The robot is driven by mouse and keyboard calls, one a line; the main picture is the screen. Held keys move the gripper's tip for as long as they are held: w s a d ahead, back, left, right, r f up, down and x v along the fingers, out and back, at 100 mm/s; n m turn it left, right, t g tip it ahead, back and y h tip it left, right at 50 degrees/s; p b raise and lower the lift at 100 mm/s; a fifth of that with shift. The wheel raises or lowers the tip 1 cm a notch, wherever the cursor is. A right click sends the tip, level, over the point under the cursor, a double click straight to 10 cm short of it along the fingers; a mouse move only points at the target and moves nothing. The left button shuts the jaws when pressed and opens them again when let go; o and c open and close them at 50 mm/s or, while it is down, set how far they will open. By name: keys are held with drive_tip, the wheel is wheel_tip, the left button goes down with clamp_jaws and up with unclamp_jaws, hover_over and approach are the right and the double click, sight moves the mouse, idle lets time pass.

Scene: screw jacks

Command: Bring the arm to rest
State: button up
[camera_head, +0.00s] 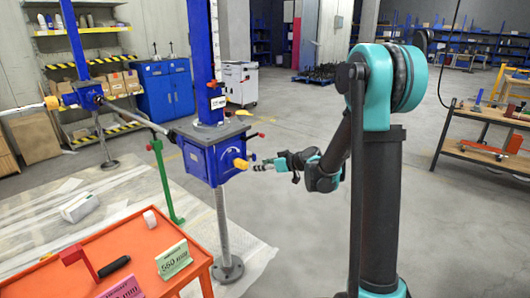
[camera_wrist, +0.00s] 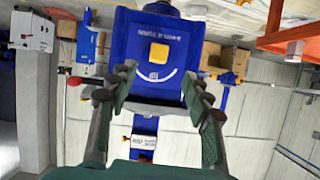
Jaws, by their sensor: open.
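My gripper (camera_head: 268,166) is at the end of my bent arm, just right of the blue screw jack's gearbox (camera_head: 205,158) in the head view. In the wrist view my gripper (camera_wrist: 160,92) is open, its two fingers apart with nothing held between them. The gearbox (camera_wrist: 146,50) shows beyond and between the fingers, with a yellow knob (camera_wrist: 157,52) on its face. In the head view the yellow knob (camera_head: 240,164) points towards my gripper. A small gap seems to lie between them, but contact cannot be ruled out.
An orange table (camera_head: 150,250) with signs and a black-handled tool stands front left. A green post (camera_head: 166,185) stands beside the jack. A second blue jack (camera_head: 88,95) is at the left, joined by a rod. A wooden workbench (camera_head: 480,128) is at the right. Floor between is clear.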

drive_tip(key=s+d+f+m+g+h, duration=0.1)
drive_tip(key=s+d+f+m+h, duration=0.2)
drive_tip(key=s+d, duration=0.5)
drive_tip(key=s+d+f+m+g+h, duration=0.1)
drive_tip(key=s+d+f+m+h, duration=0.2)
drive_tip(key=s+d, duration=0.4)
drive_tip(key=s+d+f+m+g+h, duration=0.1)
drive_tip(key=s+d+f+m+h, duration=0.3)
drive_tip(key=s, duration=1.4)
drive_tip(key=d, duration=0.4)
drive_tip(key=shift+s+d+g+h, duration=0.3)
drive_tip(key=shift+s+g, duration=0.05)
drive_tip(key=shift+g, duration=0.05)
